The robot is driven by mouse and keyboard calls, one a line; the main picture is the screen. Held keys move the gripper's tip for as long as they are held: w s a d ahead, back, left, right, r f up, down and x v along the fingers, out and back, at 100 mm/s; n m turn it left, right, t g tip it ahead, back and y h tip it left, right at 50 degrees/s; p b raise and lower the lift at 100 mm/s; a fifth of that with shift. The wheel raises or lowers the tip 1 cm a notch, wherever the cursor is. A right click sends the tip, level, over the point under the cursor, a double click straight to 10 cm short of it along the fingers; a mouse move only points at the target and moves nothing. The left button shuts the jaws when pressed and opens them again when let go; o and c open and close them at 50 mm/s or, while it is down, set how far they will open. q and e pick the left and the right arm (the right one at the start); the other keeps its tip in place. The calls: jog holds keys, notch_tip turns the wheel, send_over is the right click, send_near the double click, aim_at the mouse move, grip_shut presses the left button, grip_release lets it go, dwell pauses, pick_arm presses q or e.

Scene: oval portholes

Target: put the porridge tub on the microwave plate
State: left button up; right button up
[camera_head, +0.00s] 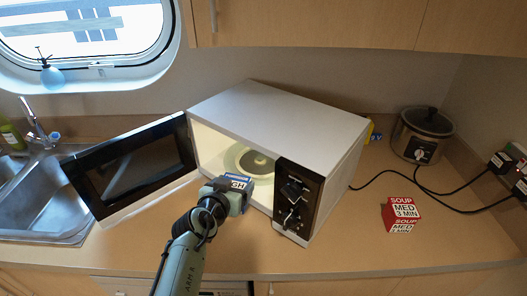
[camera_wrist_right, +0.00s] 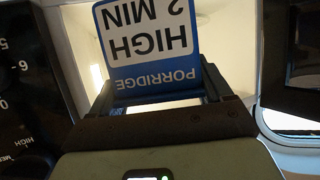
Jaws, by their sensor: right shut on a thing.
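The porridge tub (camera_head: 238,181) is blue and white, with "PORRIDGE HIGH 2 MIN" upside down in the right wrist view (camera_wrist_right: 150,45). My right gripper (camera_head: 240,190) is shut on it, at the open front of the white microwave (camera_head: 285,115). The gripper's jaws also show in the right wrist view (camera_wrist_right: 155,108). The microwave door (camera_head: 130,168) is swung open to the left. The round plate (camera_head: 232,160) lies inside the lit cavity, partly hidden behind the tub and gripper. My left gripper is not in view.
The control panel (camera_head: 293,200) with knobs borders the opening on the right. A red soup box (camera_head: 402,215) and a slow cooker (camera_head: 422,135) with black cables stand to the right. A sink (camera_head: 40,195) is at left. The front counter right of the microwave is mostly clear.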

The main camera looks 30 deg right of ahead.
jog(key=shift+w+d+r, duration=0.1)
jog(key=shift+w+d, duration=0.15)
jog(key=w+d+p, duration=0.1)
jog(key=w+d, duration=0.3)
jog(key=w+d+p, duration=0.1)
jog(key=w+d, duration=0.3)
jog(key=d, duration=0.1)
jog(key=shift+w+d+r, duration=0.1)
jog(key=shift+w+d, duration=0.05)
jog(key=shift+w, duration=0.2)
jog(key=shift+w+d+p, duration=0.4)
jog(key=shift+d, duration=0.05)
jog(key=x, duration=0.1)
jog(key=p+x, duration=0.1)
jog(key=x, duration=0.1)
jog(key=shift+w+d+r, duration=0.25)
jog(key=shift+w+d, duration=0.05)
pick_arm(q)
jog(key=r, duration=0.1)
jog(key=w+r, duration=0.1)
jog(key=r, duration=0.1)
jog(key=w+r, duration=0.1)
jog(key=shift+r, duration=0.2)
pick_arm(e)
jog(key=shift+a, duration=0.1)
jog(key=shift+s, duration=0.15)
